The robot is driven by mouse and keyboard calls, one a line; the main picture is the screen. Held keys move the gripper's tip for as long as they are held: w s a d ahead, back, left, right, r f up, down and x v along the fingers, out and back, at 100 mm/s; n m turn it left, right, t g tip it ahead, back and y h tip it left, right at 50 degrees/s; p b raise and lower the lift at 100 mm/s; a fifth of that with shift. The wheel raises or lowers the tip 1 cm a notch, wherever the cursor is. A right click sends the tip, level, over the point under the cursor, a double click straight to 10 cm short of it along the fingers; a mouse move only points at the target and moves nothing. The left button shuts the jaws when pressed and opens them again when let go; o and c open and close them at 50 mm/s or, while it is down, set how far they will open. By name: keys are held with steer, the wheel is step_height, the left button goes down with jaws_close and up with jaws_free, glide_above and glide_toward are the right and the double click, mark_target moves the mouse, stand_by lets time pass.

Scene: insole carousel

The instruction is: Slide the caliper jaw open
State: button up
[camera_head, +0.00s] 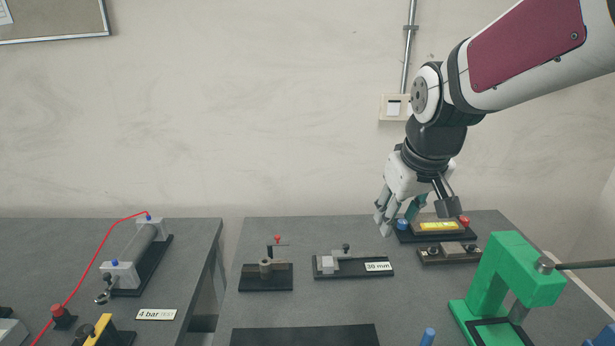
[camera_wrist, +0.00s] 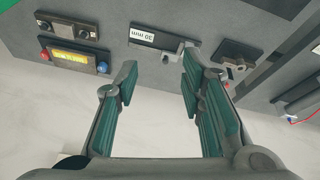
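The caliper (camera_head: 325,266) is a black base with a light grey block at its left, a grey jaw with a dark knob (camera_head: 346,247), and a label reading 30 mm. It lies on the dark table in the middle of the head view. It also shows upside down at the top of the wrist view (camera_wrist: 147,38). My gripper (camera_head: 416,215) is open and empty, above and to the right of the caliper, apart from it. In the wrist view its green-padded fingers (camera_wrist: 160,85) are spread, with the caliper beyond them. The gap between the jaws is too small to judge.
A yellow-display box (camera_head: 437,226) with blue and red buttons stands below my gripper. A dark two-knob block (camera_head: 449,252) is in front of it. A green frame (camera_head: 487,270) stands at the right. A small post fixture (camera_head: 265,276) is left of the caliper.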

steer(key=n+y, duration=0.2)
glide_toward(347, 246)
steer(key=x, duration=0.8)
steer(key=shift+w+a+f+p, duration=0.1)
steer(key=shift+p, duration=0.3)
jaws_close()
